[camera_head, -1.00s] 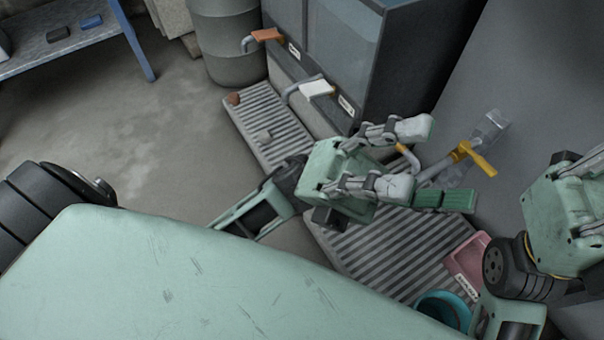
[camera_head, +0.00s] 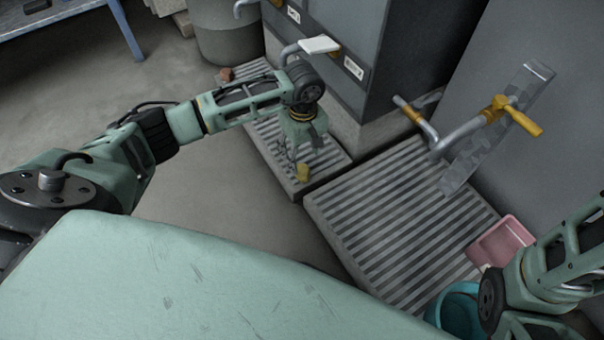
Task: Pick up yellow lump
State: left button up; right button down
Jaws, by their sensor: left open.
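The yellow lump (camera_head: 303,173) is small and sits near the front end of the narrow slatted grate (camera_head: 333,160), below the bin with taps. My left gripper (camera_head: 299,160) reaches in from the left and points down just above the lump. It is open, with its fingers close around or beside the lump; I cannot tell whether they touch it. My right arm shows at the lower right edge, but its gripper is out of the picture.
A brown lump (camera_head: 225,75) is at the far end of the narrow grate. A wider slatted grate (camera_head: 395,215) is clear beside it. A pink tray (camera_head: 498,243) and a teal bucket (camera_head: 458,308) stand at right. A tap with yellow handle (camera_head: 518,115) juts out.

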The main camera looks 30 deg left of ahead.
aim_at(303, 168)
pick_arm(q)
notch_tip(303, 168, down, 3)
jog(key=shift+r+b, duration=0.15)
jog(key=shift+b, duration=0.55)
notch_tip(303, 168, down, 5)
jog(key=b, duration=0.4)
jog(key=shift+b, duration=0.3)
jog(key=shift+r, duration=0.15)
jog(key=c, duration=1.2)
jog(key=shift+r, duration=0.1)
